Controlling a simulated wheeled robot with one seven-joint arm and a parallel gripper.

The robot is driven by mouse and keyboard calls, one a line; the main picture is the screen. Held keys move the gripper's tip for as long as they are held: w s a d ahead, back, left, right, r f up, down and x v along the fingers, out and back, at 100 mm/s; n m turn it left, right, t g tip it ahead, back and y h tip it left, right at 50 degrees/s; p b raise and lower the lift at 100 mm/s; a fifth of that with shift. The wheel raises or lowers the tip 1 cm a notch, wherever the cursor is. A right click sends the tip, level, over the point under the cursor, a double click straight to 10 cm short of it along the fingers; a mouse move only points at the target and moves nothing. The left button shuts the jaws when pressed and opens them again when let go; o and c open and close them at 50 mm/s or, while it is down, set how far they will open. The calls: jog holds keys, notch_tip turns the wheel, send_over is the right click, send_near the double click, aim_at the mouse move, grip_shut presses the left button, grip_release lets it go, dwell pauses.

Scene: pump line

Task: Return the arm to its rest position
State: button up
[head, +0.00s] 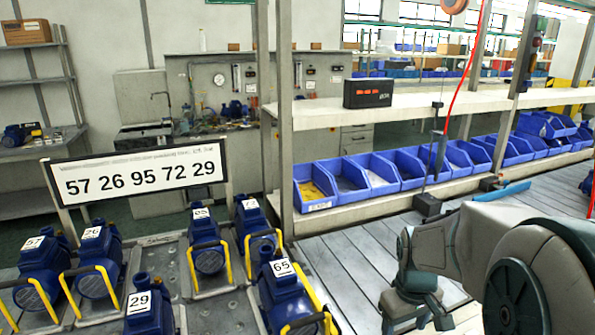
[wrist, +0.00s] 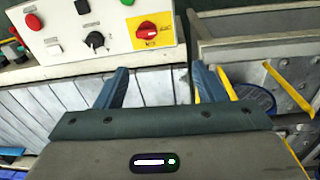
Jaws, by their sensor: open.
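My arm (head: 490,240) reaches in from the right side of the head view and bends down near the bottom edge. My gripper (wrist: 160,88) shows in the wrist view with its two blue-grey fingers wide apart. Nothing is between them, only the slatted grey surface (wrist: 65,98) beyond. In the head view the gripper end is low and partly cut off by the bottom edge. A control panel (wrist: 95,30) with a red and yellow rotary switch lies beyond the fingers.
Blue numbered pumps with yellow handles, including 65 (head: 283,290), 29 (head: 148,312) and 26 (head: 97,262), stand at lower left. A sign (head: 138,176) reads 57 26 95 72 29. Blue bins (head: 315,185) line the shelf. The slatted surface (head: 350,255) between is clear.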

jog(key=s+a+r+m+t, duration=0.2)
jog(key=s+a+r, duration=0.3)
jog(key=s+a, duration=0.3)
jog(key=shift+s+r+m+y, duration=0.35)
jog(key=shift+s+m, duration=0.25)
jog(key=shift+s, duration=0.75)
